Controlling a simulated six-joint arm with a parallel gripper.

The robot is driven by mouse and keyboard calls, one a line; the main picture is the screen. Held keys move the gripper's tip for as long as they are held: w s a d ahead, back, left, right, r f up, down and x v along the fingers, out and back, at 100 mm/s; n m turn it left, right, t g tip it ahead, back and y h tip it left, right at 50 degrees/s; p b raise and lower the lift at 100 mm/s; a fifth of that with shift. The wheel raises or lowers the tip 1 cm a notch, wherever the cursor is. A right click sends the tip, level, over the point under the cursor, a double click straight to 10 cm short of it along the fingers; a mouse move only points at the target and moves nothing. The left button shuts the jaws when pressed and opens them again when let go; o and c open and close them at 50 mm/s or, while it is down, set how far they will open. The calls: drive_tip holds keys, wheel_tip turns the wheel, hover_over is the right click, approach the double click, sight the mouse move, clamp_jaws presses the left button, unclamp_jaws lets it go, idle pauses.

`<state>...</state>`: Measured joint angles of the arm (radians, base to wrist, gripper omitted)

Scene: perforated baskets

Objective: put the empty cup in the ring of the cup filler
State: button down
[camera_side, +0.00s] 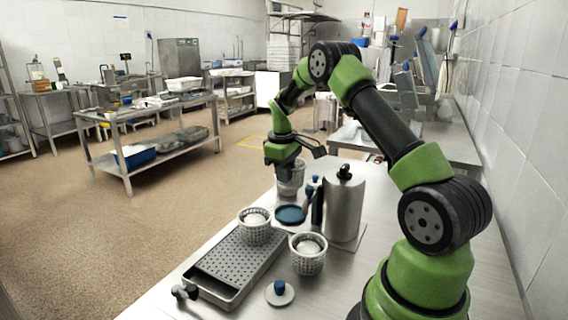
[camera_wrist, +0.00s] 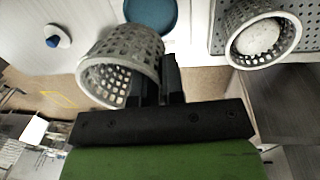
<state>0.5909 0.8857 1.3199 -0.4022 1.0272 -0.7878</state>
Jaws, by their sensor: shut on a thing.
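My gripper (camera_side: 283,160) is shut on a pale perforated cup (camera_side: 291,180), held above the far end of the bench. In the wrist view the fingers (camera_wrist: 160,85) grip its wall, and the cup (camera_wrist: 122,60) shows no white contents. A blue round piece (camera_side: 289,214) lies nearer the side camera than the held cup, apart from it; it also shows in the wrist view (camera_wrist: 150,13). Beside it stand a steel cylinder (camera_side: 344,208) and a slim dark column (camera_side: 317,205) with a blue top. I cannot clearly tell which part is the filler's ring.
A perforated cup (camera_side: 255,230) with white contents stands at the far end of a perforated tray (camera_side: 225,268). Another filled cup (camera_side: 308,257) stands right of the tray. A blue knob on a pale disc (camera_side: 280,291) is in front. The bench's left edge runs close by.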

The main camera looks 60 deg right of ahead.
drive_tip(key=shift+f, duration=4.15)
drive_tip(key=shift+f, duration=0.55)
drive_tip(key=c, duration=1.1)
unclamp_jaws()
drive_tip(key=shift+c, duration=0.2)
drive_tip(key=shift+r, duration=4)
drive_tip(key=shift+a+r, duration=0.1)
